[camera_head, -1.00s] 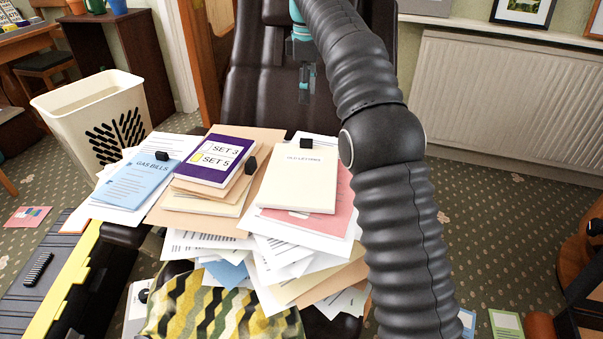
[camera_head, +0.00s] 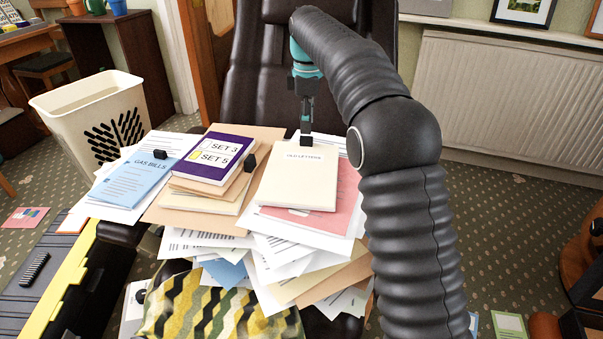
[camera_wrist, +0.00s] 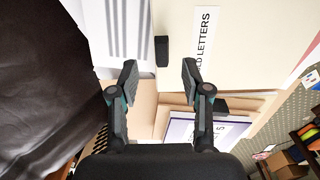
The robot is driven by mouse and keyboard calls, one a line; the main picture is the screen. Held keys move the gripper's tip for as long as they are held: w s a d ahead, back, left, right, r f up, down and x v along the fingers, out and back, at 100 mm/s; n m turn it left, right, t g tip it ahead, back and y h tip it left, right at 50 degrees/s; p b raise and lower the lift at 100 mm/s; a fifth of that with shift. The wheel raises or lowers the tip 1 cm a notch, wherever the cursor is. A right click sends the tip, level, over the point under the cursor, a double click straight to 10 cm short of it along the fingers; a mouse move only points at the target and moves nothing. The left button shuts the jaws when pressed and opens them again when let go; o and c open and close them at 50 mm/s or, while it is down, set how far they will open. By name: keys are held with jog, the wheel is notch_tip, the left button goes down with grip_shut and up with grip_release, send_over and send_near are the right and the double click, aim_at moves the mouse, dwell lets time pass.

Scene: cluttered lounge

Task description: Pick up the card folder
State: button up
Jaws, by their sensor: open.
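The cream card folder labelled "Old Letters" (camera_head: 295,185) lies flat on the paper pile, on a pink folder (camera_head: 347,195). A small black block or clip (camera_head: 306,141) sits at its far edge. My gripper (camera_head: 306,118) points down just above this black piece. In the wrist view my open gripper (camera_wrist: 160,72) has one finger on each side of the black piece (camera_wrist: 162,50), which shows a little beyond the fingertips. The cream folder (camera_wrist: 235,60) is at the right there, partly behind one finger. I cannot tell whether the fingers touch anything.
A purple "Set 3 / Set 5" book (camera_head: 212,158) on folders and a blue "Gas Bills" folder (camera_head: 137,182) lie to the left, each with a black piece by it. A dark leather chair (camera_head: 262,75) rises behind. A cream bin (camera_head: 95,110) stands left.

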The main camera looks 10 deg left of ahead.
aim_at(306, 137)
notch_tip(306, 137, down, 5)
jog(key=shift+s+b, duration=0.15)
jog(key=shift+b, duration=0.4)
grip_shut()
